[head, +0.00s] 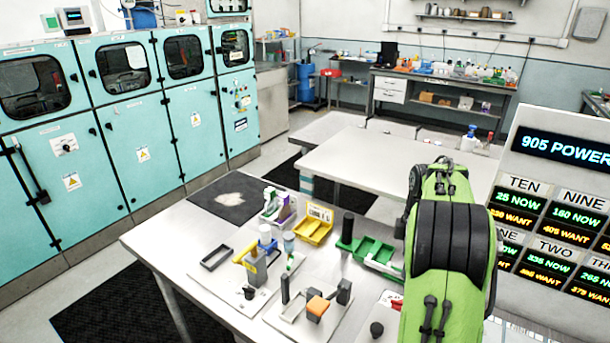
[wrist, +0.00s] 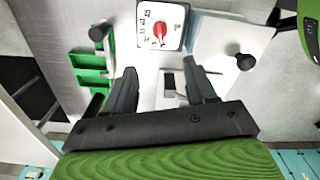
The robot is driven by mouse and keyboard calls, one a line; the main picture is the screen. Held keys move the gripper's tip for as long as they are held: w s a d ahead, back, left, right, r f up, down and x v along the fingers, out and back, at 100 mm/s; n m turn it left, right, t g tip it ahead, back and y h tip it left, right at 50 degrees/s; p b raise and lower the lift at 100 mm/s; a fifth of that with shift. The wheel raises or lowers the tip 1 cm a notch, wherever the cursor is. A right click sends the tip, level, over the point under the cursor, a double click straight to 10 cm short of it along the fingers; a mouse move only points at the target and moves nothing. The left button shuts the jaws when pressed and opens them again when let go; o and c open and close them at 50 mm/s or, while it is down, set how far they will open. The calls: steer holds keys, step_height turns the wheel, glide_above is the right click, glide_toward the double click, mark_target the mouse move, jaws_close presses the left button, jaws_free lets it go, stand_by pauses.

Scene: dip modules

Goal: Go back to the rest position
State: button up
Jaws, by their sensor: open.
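My gripper (wrist: 160,72) shows in the wrist view with its two dark fingers spread apart and nothing between them. In the head view my green arm reaches over the right part of the table, and the gripper is hidden there.
A display board (head: 555,200) stands at right. Teal cabinets (head: 140,150) line the left. A bare table (head: 375,165) stands behind.

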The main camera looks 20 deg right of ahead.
steer(key=s+a+r+m+t, duration=0.25)
steer(key=a+r, duration=0.25)
steer(key=a, duration=0.4)
steer(key=s+a+r+m+t, duration=0.1)
steer(key=s+a+r+m, duration=0.3)
steer(key=a, duration=0.4)
steer(key=s+a+m+t, duration=0.1)
steer(key=s+a+m, duration=0.1)
steer(key=s+a, duration=0.2)
steer(key=s+a+f+m+t, duration=0.1)
steer(key=s+a, duration=0.3)
steer(key=s, duration=0.5)
steer(key=shift+s+a+m, duration=0.25)
steer(key=shift+a+m, duration=0.05)
steer(key=shift+m, duration=0.35)
steer(key=shift+f, duration=0.1)
